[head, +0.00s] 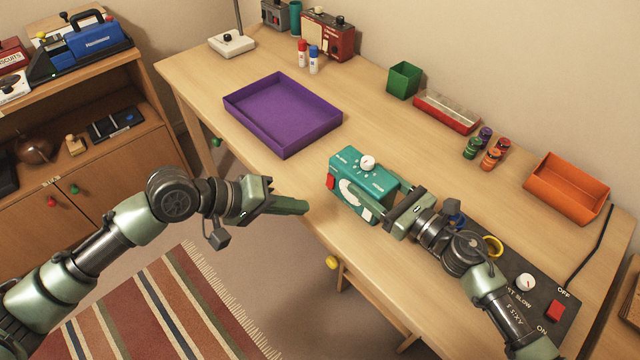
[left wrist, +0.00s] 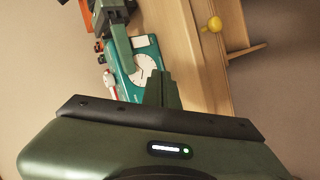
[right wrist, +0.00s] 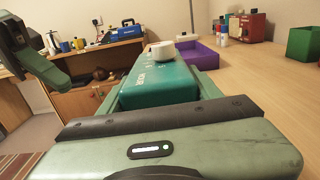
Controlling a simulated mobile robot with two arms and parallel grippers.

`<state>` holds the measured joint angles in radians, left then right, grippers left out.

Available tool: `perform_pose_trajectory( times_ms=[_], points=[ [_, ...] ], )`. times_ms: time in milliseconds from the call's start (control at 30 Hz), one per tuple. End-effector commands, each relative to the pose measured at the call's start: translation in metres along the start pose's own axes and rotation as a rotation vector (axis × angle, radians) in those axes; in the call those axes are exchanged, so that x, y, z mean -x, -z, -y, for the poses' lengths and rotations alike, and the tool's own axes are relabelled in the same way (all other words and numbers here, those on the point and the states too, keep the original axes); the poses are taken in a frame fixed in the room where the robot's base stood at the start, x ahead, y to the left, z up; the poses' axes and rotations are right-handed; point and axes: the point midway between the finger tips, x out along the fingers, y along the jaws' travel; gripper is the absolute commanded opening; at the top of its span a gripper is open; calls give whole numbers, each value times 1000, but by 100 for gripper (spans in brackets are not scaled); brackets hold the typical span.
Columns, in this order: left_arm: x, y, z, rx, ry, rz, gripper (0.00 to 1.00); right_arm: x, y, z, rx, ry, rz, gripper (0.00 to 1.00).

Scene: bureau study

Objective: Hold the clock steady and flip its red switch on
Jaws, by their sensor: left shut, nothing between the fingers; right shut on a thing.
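The teal clock (head: 379,171) stands near the front edge of the desk, with a white knob on top and a white dial on its front. Its red switch (head: 331,181) is on the left end, facing my left gripper. My right gripper (head: 388,208) is shut on the right end of the clock; the clock's teal top (right wrist: 160,80) also shows in the right wrist view. My left gripper (head: 303,207) is shut and empty, in front of the desk edge and a short way left of the switch. The dial (left wrist: 143,68) shows in the left wrist view.
A purple tray (head: 284,146) lies behind and left of the clock. A black panel (head: 525,310) with a separate red switch is at the right. Orange (head: 567,190), red and green containers and small jars stand along the back. A yellow knob (head: 332,262) is below the desk edge.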

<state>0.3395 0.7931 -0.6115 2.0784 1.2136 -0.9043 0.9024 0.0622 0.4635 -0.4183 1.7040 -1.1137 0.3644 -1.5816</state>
Motion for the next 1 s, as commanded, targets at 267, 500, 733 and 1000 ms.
perform_pose_trajectory(
  times_ms=[267, 500, 733, 1000],
  points=[
    [25, 15, -1, 323, 140, -161, 0, 0, 0, 0, 0, 1, 0, 2],
    [39, 25, 0, 463, 167, -258, 0, 0, 0, 0, 0, 1, 0, 2],
    [40, 26, 1, 476, 168, -266, 0, 0, 0, 0, 0, 1, 0, 2],
    [31, 28, 3, 477, 167, -264, 0, 0, 0, 0, 1, 1, 0, 2]
  ],
)
